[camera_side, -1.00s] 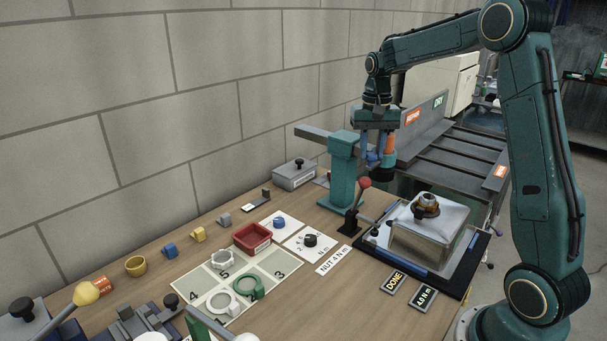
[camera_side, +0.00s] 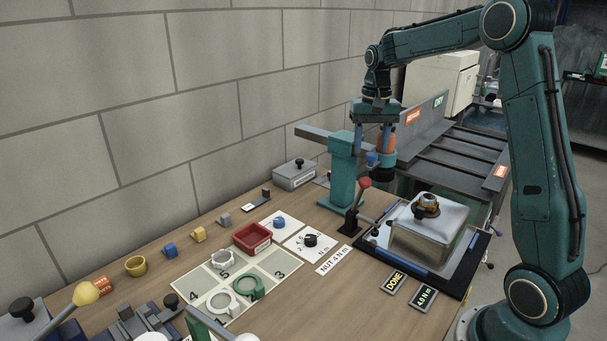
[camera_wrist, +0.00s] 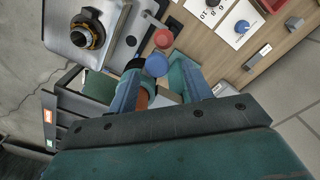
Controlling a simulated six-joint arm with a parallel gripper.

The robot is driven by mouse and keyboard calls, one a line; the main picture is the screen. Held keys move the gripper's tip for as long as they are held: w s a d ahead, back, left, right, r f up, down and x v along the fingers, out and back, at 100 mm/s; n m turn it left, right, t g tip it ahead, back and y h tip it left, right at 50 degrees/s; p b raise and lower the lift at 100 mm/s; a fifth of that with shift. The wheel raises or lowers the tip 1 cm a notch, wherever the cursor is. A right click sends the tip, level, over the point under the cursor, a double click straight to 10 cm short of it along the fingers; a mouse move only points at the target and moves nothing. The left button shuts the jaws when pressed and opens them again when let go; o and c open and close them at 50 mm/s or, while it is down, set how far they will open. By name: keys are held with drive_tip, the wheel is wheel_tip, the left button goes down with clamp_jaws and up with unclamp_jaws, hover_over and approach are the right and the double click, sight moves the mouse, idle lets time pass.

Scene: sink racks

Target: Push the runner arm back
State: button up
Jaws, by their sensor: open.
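The runner arm is a grey horizontal bar (camera_side: 318,133) on a teal post (camera_side: 343,170) at the back of the bench. An orange and dark runner (camera_side: 388,158) hangs near its right end, with a blue knob (camera_side: 371,158) in front. My gripper (camera_side: 373,150) points down at the runner, with its two blue fingers apart. In the wrist view, my gripper (camera_wrist: 160,85) is open, and the blue knob (camera_wrist: 156,65) shows between and beyond the fingertips. The orange part is partly hidden behind a finger. I cannot tell whether a finger touches the runner.
A red-knobbed lever (camera_side: 364,184) stands close in front of the post. A metal housing (camera_side: 432,235) with a brass fitting sits on a black-edged tray at right. A grey rack (camera_side: 445,160) lies behind the runner. A grey box (camera_side: 294,174) stands near the wall.

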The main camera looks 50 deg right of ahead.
wheel_tip(320, 180, up, 12)
drive_tip(key=shift+r, duration=0.25)
idle(0.4)
drive_tip(key=s+a+n+t, duration=0.3)
drive_tip(key=s+a+n, duration=0.2)
drive_tip(key=s+a, duration=0.75)
drive_tip(key=s+a+f+n+t, duration=0.2)
drive_tip(key=s+a+f+n, duration=0.2)
drive_tip(key=s+a+f, duration=0.4)
drive_tip(key=shift+s+a+t, duration=0.15)
drive_tip(key=shift+s+t, duration=0.15)
drive_tip(key=shift+s, duration=1.25)
